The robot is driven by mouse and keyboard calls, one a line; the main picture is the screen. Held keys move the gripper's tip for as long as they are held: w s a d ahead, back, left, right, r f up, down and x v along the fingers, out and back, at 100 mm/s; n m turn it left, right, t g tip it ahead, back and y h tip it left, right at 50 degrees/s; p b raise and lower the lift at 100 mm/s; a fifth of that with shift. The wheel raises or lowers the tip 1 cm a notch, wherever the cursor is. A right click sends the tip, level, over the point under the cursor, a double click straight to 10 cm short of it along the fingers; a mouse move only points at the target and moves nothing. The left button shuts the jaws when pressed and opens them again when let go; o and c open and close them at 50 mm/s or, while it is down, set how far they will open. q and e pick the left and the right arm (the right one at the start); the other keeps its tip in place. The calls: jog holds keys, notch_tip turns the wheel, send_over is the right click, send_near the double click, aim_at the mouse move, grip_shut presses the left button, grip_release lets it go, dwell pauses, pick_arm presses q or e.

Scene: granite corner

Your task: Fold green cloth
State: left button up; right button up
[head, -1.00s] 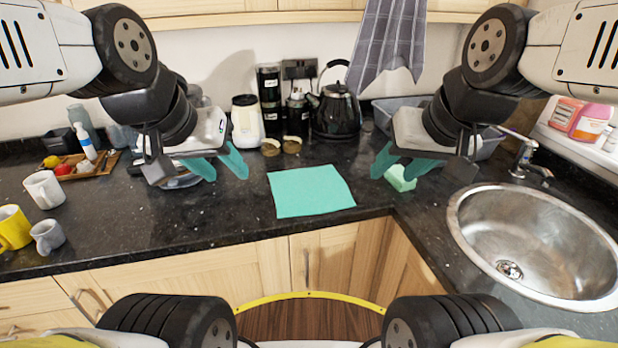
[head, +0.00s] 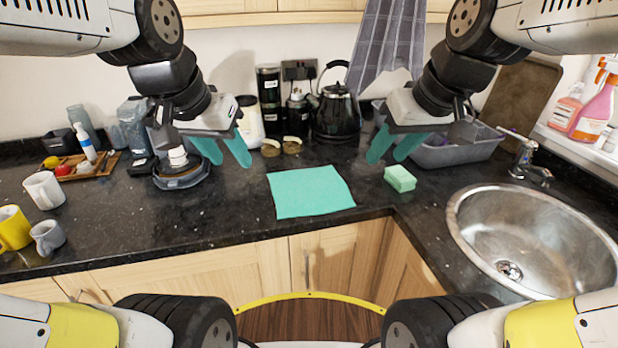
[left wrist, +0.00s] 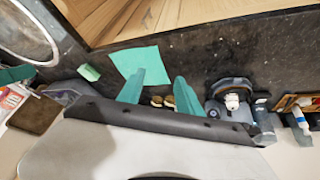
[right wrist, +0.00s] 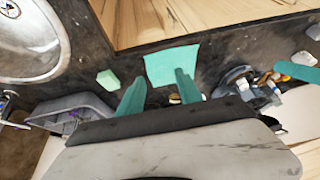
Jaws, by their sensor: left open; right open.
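The green cloth (head: 309,192) lies flat and unfolded on the dark counter, near the inner corner edge. It also shows in the left wrist view (left wrist: 138,62) and in the right wrist view (right wrist: 172,66). My left gripper (head: 228,155) is open and empty, above the counter to the upper left of the cloth. My right gripper (head: 388,150) is open and empty, above the counter to the upper right of the cloth. Neither gripper touches the cloth in these views.
A green sponge (head: 400,179) lies right of the cloth, near the steel sink (head: 530,240). A grey basin (head: 455,152), black kettle (head: 336,112) and two small brown pots (head: 271,148) stand behind. Mugs (head: 44,190) stand at left.

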pick_arm(q)
jog(key=w+d+f+m+g, duration=0.15)
jog(key=w+m, duration=0.25)
jog(key=w, duration=0.5)
pick_arm(e)
jog(key=w+a+f+n+g, duration=0.1)
jog(key=w+f+n+g, duration=0.1)
jog(key=w+n, duration=0.6)
pick_arm(q)
jog(key=m+g+y, duration=0.2)
jog(key=m+g, duration=0.2)
jog(key=m, duration=0.4)
send_near(279, 193)
pick_arm(e)
jog(key=n+g+h, duration=0.3)
jog(key=n, duration=0.7)
send_near(337, 185)
pick_arm(q)
notch_tip(337, 185, down, 7)
jog(key=shift+s+r, duration=0.15)
jog(key=shift+s, duration=0.05)
pick_arm(e)
notch_tip(337, 185, down, 7)
jog(key=shift+w+d+r, duration=0.1)
jog(key=shift+r, duration=0.05)
pick_arm(q)
grip_shut()
pick_arm(e)
grip_shut()
